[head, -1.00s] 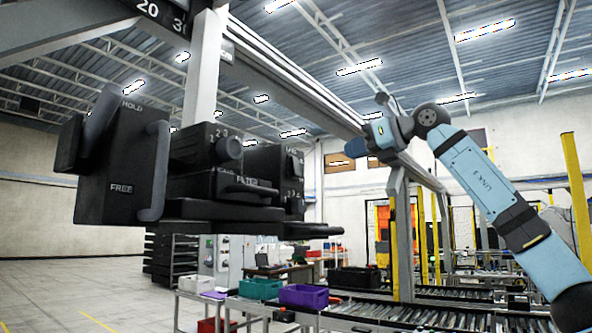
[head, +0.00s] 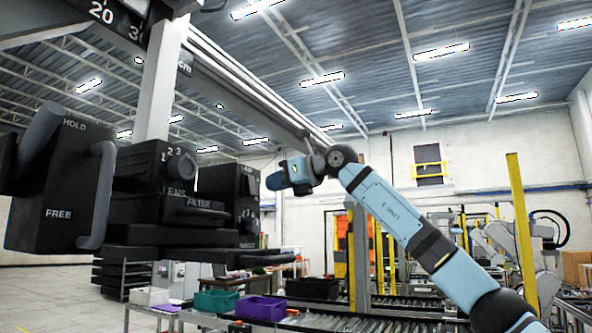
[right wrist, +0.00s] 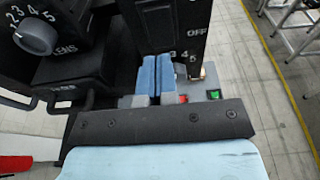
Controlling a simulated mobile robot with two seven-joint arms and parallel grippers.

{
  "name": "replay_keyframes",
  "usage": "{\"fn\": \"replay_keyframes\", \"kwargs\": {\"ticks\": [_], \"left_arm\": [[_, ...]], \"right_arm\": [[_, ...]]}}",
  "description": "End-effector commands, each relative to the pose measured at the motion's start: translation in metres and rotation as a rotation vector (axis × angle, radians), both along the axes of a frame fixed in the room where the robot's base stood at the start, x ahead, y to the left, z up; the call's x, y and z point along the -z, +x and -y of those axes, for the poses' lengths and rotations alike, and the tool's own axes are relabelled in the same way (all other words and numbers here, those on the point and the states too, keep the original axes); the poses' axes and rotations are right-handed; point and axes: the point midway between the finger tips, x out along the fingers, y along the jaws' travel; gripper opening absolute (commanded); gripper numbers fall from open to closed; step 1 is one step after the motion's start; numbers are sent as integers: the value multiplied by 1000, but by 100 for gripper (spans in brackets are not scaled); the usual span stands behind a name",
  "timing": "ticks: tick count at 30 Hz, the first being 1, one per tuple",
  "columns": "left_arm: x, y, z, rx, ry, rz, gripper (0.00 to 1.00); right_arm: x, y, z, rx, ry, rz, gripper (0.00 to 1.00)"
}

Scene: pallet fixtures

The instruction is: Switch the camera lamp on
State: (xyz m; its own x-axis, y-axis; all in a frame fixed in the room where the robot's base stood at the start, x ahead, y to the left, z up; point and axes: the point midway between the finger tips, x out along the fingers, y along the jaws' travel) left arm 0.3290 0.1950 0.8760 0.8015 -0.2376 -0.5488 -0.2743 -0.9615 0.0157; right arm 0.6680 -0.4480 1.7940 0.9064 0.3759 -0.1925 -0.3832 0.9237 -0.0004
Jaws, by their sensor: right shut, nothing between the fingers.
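The black camera assembly (head: 165,205) hangs from a pale column at the left of the head view. It carries HOLD and FREE labels, a numbered LENS knob (head: 178,169) and a FILTER part. Its rightmost block (head: 228,185) has small labels. In the right wrist view this block (right wrist: 160,28) shows OFF and numbers 3, 4, 5, with a small brass-coloured piece (right wrist: 208,74) at its lower right. My right gripper (head: 272,181) is shut and empty, just right of the block. In the wrist view its blue fingertips (right wrist: 153,60) overlap the block's lower edge; contact is unclear. The lamp's state is unclear.
A scale beam (head: 110,18) is overhead. Below are a teal crate (head: 215,301), a purple crate (head: 261,308) and roller conveyors (head: 350,322). A yellow post (head: 522,240) stands right of my arm. Red and green buttons (right wrist: 214,94) show beyond the fingers.

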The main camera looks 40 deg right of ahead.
Motion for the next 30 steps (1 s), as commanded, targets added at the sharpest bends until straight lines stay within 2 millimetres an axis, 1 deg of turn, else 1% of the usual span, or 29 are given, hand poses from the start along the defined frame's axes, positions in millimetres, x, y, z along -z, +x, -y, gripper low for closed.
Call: {"fn": "replay_keyframes", "kwargs": {"ticks": [1, 3, 6, 9, 13, 21, 23, 26, 30], "left_arm": [[-7, 0, -1, -3, 1, 1, 43], [-11, 1, -3, -5, 4, 3, 43], [-14, 1, -5, -10, 6, 6, 43], [-16, 1, -6, -11, 6, 5, 43], [-15, 0, -5, -11, 6, 3, 43], [-14, -1, -4, -9, 4, -1, 43], [-11, -2, -4, -10, 4, -2, 43], [0, -2, -2, -8, 1, -2, 43], [27, -3, 2, -2, -6, -9, 43]], "right_arm": [[-1, 9, -4, 0, -1, -2, 0], [1, 19, -8, 0, 1, -1, 0], [4, 30, -12, 1, 0, -1, 0], [7, 36, -14, 1, 0, -1, 0], [9, 39, -15, 1, 1, 0, 0], [9, 39, -15, 1, 1, 1, 0], [11, 40, -16, 1, 3, 5, 0], [17, 43, -18, 0, 15, 34, 0], [25, 48, -20, -1, 51, 120, 0]]}}
